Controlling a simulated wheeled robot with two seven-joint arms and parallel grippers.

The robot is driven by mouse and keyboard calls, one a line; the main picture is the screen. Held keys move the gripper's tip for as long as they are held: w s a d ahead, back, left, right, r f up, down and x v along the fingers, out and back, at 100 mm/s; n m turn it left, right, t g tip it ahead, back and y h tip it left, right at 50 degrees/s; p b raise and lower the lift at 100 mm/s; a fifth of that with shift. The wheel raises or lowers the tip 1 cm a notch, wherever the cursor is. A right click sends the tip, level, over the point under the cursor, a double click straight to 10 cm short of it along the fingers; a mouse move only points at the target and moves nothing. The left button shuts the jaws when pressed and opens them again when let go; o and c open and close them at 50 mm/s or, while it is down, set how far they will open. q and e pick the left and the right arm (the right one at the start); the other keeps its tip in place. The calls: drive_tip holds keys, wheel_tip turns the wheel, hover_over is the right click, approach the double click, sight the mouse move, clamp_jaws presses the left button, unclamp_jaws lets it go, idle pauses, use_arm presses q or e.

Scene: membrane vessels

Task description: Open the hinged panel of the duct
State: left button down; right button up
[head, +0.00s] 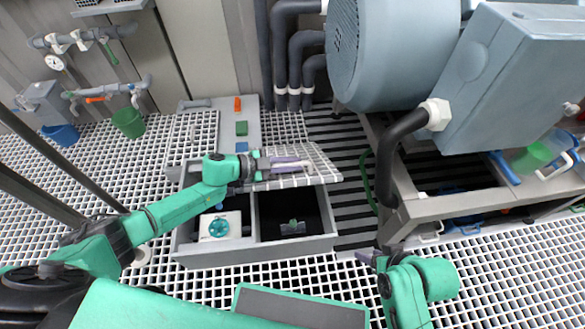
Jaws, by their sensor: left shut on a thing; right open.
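The duct (285,246) is a grey box let into the white grating floor at the centre. Its hinged panel (322,168), with a white grid top, stands raised and tilted above the back of the box. My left gripper (297,164) is shut on the panel, seemingly at a pale handle; the exact contact is small and partly hidden. Below it the duct shows two compartments. The left one holds a white block with a teal handwheel (219,227). The dark right one holds a small grey-green fitting (293,227). My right gripper (368,257) is open and empty, right of the duct's front corner.
A large blue-grey tank (392,50) and a box-shaped housing (510,75) on a grey frame stand at the right. Dark pipes (283,55) rise behind the duct. A green bucket (128,122) and a blue bucket (62,134) are at the left.

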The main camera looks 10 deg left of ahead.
drive_tip(key=shift+s+d+r, duration=0.15)
drive_tip(key=shift+s+d, duration=0.05)
drive_tip(key=shift+d, duration=0.1)
